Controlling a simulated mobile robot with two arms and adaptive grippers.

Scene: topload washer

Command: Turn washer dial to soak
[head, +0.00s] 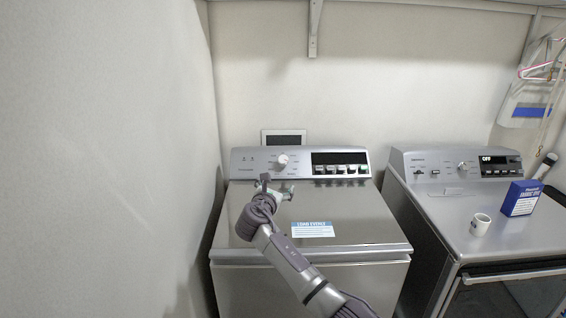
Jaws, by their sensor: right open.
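The washer (340,205) is a grey top-loader on the left, with its lid closed. Its dial (283,159) is a round, light knob on the left half of the raised control panel. The dial's markings are too small to read. My right gripper (277,184) is open and empty above the back of the lid, just below and slightly left of the dial in the picture. It appears apart from the dial. My left gripper is out of view.
A row of buttons (342,169) under a dark display lies right of the dial. A label (312,229) is on the lid. The dryer-like machine (440,215) at right carries a white cup (480,224) and a blue box (521,198). A wall (110,160) stands close at left.

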